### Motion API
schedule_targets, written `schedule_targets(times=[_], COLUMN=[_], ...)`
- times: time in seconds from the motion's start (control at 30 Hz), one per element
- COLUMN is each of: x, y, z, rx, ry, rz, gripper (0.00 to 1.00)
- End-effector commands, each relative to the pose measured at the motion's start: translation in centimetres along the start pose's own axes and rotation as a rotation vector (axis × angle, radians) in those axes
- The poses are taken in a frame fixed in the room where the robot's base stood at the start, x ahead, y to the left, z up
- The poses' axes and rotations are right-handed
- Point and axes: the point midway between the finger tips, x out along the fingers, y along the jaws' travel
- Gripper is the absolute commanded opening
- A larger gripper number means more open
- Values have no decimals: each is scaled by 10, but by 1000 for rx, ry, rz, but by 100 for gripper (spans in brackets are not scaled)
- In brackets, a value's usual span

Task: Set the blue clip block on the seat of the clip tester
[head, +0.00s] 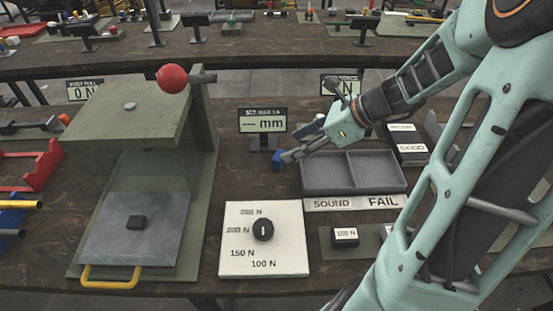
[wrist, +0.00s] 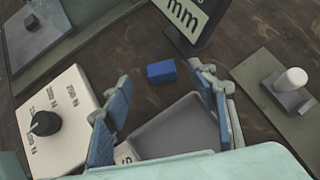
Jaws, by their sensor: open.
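The small blue clip block (head: 278,159) lies on the dark wooden bench, just left of the grey tray. In the wrist view the blue block (wrist: 161,72) shows between the fingertips and beyond them, apart from both fingers. My gripper (head: 298,143) is open and empty, with its blue-padded fingers (wrist: 162,88) spread. A large olive press (head: 130,110) with a red ball lever stands at left. Its grey plate (head: 115,230) bears a small dark block (head: 136,222). No label names the clip tester, so I cannot tell for sure which fixture it is.
The two-part grey tray (head: 355,188) has a SOUND/FAIL strip in front. A white dial panel (head: 265,262) lies between press and tray. An mm display (head: 263,122) stands behind the block. In the wrist view, a green plate (wrist: 255,82) carries a white-topped grey fixture (wrist: 287,90).

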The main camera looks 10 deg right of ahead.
Motion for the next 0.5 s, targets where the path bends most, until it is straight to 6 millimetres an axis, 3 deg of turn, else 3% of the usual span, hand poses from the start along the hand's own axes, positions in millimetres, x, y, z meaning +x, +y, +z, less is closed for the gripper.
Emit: schedule_targets(times=[0.1, 0.27, 0.5], x=[19, 29, 64], y=[1, 1, 2], z=[-1, -1, -6], rx=[-1, 0, 0], ry=[-2, -2, -4], rz=[4, 3, 4], gripper=[53, 53, 53])
